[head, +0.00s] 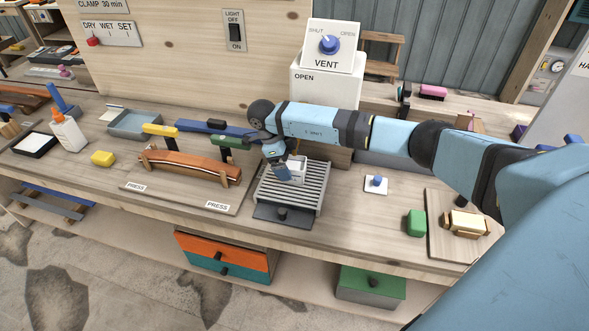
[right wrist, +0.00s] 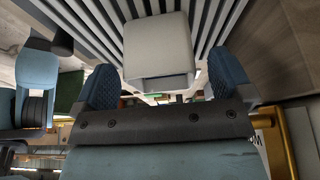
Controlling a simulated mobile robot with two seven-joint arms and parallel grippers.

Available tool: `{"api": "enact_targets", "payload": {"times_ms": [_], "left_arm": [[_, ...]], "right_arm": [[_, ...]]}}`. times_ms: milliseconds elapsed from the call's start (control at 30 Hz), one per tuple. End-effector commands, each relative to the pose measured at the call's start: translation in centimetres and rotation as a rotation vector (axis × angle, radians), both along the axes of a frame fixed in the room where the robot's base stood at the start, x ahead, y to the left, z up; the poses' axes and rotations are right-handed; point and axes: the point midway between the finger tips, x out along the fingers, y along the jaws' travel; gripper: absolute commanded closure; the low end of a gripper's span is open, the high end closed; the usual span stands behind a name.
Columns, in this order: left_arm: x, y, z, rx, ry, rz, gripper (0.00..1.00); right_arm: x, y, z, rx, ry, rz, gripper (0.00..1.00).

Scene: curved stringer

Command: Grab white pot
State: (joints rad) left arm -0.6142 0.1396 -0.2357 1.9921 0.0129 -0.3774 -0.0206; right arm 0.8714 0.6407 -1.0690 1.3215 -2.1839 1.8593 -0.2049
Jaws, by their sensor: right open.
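The white pot (head: 297,163) stands on a grey slatted rack (head: 310,200) in the middle of the workbench. My right gripper (head: 284,168) is at the pot, reaching down from above and partly covering it in the head view. In the right wrist view the white pot (right wrist: 157,42) lies between the two blue fingers of my right gripper (right wrist: 165,80). The fingers are open, with a gap visible on each side of the pot. My left gripper is not in view.
A white VENT box (head: 325,88) stands behind the rack. A curved wooden piece (head: 190,167) on a press board is to the left. A small white plate with a blue knob (head: 376,184) and a green block (head: 415,223) are to the right.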

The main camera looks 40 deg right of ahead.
Motion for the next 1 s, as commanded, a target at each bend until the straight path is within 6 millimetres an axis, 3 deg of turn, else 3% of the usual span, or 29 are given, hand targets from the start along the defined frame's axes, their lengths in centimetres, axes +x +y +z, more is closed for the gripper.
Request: {"api": "enact_targets", "payload": {"times_ms": [200,467,500,933,1000], "left_arm": [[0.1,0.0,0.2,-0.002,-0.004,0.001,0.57],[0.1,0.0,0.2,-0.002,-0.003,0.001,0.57],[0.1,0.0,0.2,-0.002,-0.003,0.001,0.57],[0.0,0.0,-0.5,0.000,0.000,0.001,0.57],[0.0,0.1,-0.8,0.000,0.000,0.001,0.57]], "right_arm": [[0.0,-0.1,-0.3,0.000,-0.001,0.000,0.02],[0.0,0.0,-0.2,0.000,-0.001,0.000,0.60],[0.0,0.0,-0.2,0.001,-0.002,0.000,0.62],[0.1,-0.1,0.9,-0.001,-0.005,0.002,0.62],[0.6,0.6,0.9,0.001,-0.003,0.002,0.62]]}}
